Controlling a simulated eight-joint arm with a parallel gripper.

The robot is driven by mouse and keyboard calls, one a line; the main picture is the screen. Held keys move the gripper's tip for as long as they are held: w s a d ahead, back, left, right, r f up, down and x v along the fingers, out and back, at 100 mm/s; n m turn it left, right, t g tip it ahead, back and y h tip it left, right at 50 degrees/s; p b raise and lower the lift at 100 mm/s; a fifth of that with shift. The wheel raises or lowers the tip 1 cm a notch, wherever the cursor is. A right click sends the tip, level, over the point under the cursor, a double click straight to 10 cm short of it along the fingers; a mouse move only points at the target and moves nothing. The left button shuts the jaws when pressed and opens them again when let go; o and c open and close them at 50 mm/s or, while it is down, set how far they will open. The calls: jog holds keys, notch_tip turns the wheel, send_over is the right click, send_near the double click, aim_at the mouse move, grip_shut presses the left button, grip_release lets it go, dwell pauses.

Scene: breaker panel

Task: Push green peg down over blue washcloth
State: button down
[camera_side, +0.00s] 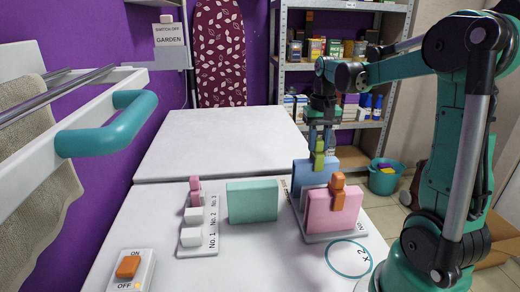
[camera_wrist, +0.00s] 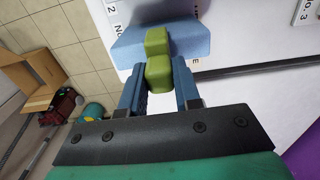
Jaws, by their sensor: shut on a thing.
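The green peg (camera_side: 319,160) is upright at the top edge of the blue washcloth (camera_side: 308,174), its lower part overlapping the cloth's near face. How far it sits over the cloth is hard to tell. My gripper (camera_side: 321,138) is above the cloth, shut on the peg's upper part. In the wrist view, the blue fingers (camera_wrist: 159,76) are on either side of the green peg (camera_wrist: 157,68), and its far part overlaps the blue washcloth (camera_wrist: 190,40). The blue washcloth stands upright in a rack, behind a pink washcloth (camera_side: 328,210).
An orange peg (camera_side: 338,188) sits on the pink washcloth. A teal washcloth (camera_side: 252,201) stands to the left, beside a numbered peg holder (camera_side: 210,240) with white blocks and a pink peg (camera_side: 195,188). An orange switch (camera_side: 128,266) is front left. The rear white tabletop (camera_side: 215,140) is clear.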

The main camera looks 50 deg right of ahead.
aim_at(319, 139)
jog(key=shift+f, duration=0.65)
jog(key=c, duration=0.5)
grip_release()
jog(key=shift+c, duration=0.2)
jog(key=shift+r, duration=2.8)
jog(key=a+f+n+t, duration=0.2)
jog(key=a+n+t, duration=0.1)
jog(key=a, duration=0.7)
jog(key=a+f+n+t, duration=0.2)
jog(key=a+n+t, duration=0.2)
jog(key=a, duration=0.7)
jog(key=shift+n, duration=1)
